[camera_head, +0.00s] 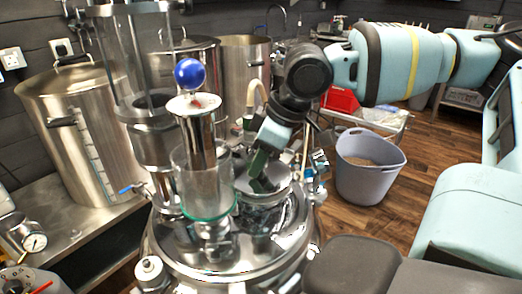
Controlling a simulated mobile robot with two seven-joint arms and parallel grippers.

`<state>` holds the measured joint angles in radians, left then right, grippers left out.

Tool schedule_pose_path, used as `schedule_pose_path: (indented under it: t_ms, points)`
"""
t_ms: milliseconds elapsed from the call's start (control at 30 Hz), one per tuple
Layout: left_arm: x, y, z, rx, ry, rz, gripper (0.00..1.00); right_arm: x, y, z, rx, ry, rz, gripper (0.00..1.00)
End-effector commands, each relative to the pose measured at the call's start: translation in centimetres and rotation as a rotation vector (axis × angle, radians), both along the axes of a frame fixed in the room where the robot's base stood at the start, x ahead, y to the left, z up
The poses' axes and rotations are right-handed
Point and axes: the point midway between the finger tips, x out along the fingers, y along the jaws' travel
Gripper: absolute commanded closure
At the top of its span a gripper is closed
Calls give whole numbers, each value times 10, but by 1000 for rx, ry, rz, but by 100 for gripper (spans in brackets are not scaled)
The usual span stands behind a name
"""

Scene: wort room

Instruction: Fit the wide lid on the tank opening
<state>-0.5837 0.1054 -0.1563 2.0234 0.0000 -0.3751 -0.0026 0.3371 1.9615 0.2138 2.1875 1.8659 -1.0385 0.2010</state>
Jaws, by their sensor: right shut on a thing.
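The steel tank (185,262) stands in the middle foreground, with a domed, shiny top. My right gripper (260,172) reaches down from the upper right over the tank top. It is shut on the wide lid (283,187), a round metal disc held at the tank opening (262,210). The gripper hides part of the lid. I cannot tell whether the lid is fully seated or slightly above the rim. My left gripper is not in view.
A glass cylinder (205,185) with a metal top and a blue ball (188,73) rises just left of the lid. A taller glass column (140,60) stands behind it. Large steel kettles (75,130) line the back left. A grey bucket (365,180) stands on the wooden floor.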

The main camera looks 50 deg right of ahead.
Motion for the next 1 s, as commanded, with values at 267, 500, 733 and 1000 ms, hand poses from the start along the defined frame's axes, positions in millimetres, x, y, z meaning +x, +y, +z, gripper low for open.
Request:
schedule_pose_path:
  t_ms: [267,500,733,1000]
  points:
    - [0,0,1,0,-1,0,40,0,0,1,0,-3,1,100]
    - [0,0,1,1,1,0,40,0,0,1,0,-2,0,100]
    - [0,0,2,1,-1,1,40,0,0,1,1,-3,0,100]
    - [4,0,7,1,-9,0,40,0,0,2,0,-3,1,100]
